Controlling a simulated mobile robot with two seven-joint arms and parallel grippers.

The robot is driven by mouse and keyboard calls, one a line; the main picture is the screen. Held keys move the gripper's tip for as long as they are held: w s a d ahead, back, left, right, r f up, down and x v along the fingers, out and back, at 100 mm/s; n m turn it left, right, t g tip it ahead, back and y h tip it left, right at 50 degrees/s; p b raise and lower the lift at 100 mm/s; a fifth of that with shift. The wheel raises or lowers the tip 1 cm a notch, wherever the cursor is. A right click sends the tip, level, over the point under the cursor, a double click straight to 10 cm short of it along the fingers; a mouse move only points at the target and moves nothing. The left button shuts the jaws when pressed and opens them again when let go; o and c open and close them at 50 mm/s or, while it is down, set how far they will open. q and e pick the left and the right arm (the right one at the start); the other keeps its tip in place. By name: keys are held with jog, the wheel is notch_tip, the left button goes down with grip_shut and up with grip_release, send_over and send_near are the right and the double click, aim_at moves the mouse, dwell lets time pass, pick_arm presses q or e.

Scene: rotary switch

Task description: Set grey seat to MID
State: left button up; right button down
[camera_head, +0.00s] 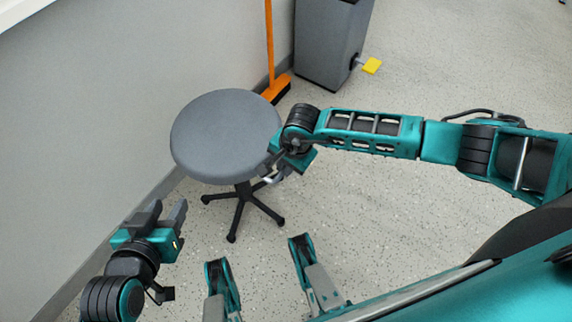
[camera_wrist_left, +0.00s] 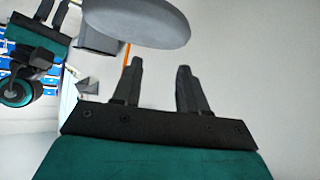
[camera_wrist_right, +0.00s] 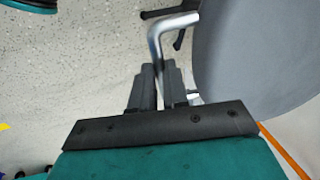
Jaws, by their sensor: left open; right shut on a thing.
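The grey seat (camera_head: 227,135) is a round stool top on a black five-legged base (camera_head: 243,205), near the wall in the head view. It also shows at the top of the left wrist view (camera_wrist_left: 140,22) and at the right of the right wrist view (camera_wrist_right: 265,55). A bent metal lever (camera_wrist_right: 160,40) comes out beside the seat. My right gripper (camera_wrist_right: 160,72) is shut on the lever, with its fingers on either side of the rod. The seat's underside is hidden in the head view. My left gripper (camera_head: 167,210) is open and empty, below and left of the seat, apart from it.
A wall (camera_head: 90,110) runs along the left, close to the stool. An orange broom (camera_head: 271,60) leans behind the seat. A grey bin (camera_head: 330,40) with a yellow pedal (camera_head: 372,66) stands at the back. The speckled floor (camera_head: 430,200) right of the stool is clear.

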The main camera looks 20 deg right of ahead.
notch_tip(320, 180, up, 4)
jog(key=shift+f+p, duration=0.2)
jog(key=shift+p, duration=0.6)
jog(key=shift+r, duration=0.15)
pick_arm(q)
jog(key=shift+s+a+r+y, duration=0.2)
jog(key=shift+a+r+y, duration=0.1)
jog(key=shift+a, duration=0.3)
pick_arm(e)
jog(key=c, duration=1.1)
grip_release()
pick_arm(q)
jog(key=shift+d, duration=0.15)
jog(key=r+p, duration=0.1)
jog(key=p, duration=0.1)
jog(key=r+p, duration=0.1)
jog(key=r, duration=0.1)
jog(key=shift+s+a+p, duration=0.2)
jog(key=shift+a+p, duration=0.15)
jog(key=shift+p, duration=0.05)
pick_arm(e)
jog(key=r, duration=0.4)
jog(key=s+d+r, duration=0.1)
jog(key=r, duration=0.3)
jog(key=s+r, duration=0.1)
jog(key=r, duration=0.3)
jog(key=shift+d+r, duration=0.2)
jog(key=shift+d, duration=0.1)
